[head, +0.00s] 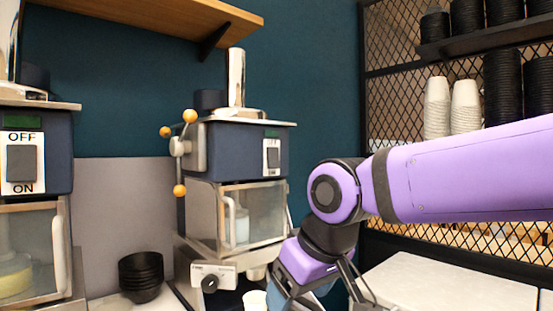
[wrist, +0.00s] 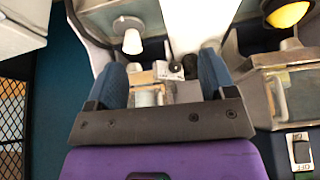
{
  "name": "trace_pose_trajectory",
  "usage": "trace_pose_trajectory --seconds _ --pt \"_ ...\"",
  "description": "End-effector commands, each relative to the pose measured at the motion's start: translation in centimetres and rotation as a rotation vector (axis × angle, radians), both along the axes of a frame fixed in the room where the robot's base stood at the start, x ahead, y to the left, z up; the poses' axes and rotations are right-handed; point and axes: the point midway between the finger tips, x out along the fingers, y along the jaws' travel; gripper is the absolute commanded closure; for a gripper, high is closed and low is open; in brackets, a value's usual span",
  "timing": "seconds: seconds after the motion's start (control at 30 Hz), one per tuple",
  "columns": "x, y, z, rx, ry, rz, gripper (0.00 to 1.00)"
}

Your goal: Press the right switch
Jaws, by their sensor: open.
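The right switch (head: 272,155) is a grey rocker on a white plate, high on the front of the right-hand machine (head: 240,150). The left switch (head: 22,163), marked OFF above and ON below, is on the left machine (head: 40,210). My gripper (head: 318,296) is low in front of the right machine's lower right side, below the right switch and apart from it. Its fingers are partly cut off by the picture's edge. In the wrist view my gripper (wrist: 162,82) is open and empty. One switch (wrist: 300,152) shows there at the lower right; I cannot tell surely which.
Stacked black bowls (head: 141,275) stand between the machines. A white cup (head: 254,300) is under the right machine. A pale counter (head: 450,285) lies to the right, before a mesh rack with cups (head: 437,105). A wooden shelf (head: 160,20) hangs above.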

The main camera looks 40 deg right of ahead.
Motion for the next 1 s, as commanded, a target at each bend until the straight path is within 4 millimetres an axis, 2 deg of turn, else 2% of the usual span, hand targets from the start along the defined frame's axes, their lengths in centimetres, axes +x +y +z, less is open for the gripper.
trace_pose_trajectory --seconds 0.03,0.17,0.3,0.33,0.47,0.7,0.9,1.0 --pt "0.4 -0.1 0.4 0.011 -0.002 -0.016 0.34" --pt "2.3 -0.9 2.8 0.084 -0.013 -0.120 0.64" --pt "5.9 -3.1 7.3 0.226 -0.037 -0.323 0.96" --pt "6.8 -3.7 8.4 0.262 -0.043 -0.374 1.00" --pt "10.4 -6.9 12.8 0.409 -0.071 -0.586 1.00" --pt "15.9 -14.2 20.0 0.663 -0.135 -0.953 1.00" --pt "18.5 -19.1 24.0 0.815 -0.183 -1.162 1.00" --pt "19.1 -20.6 25.1 0.858 -0.197 -1.218 1.00"
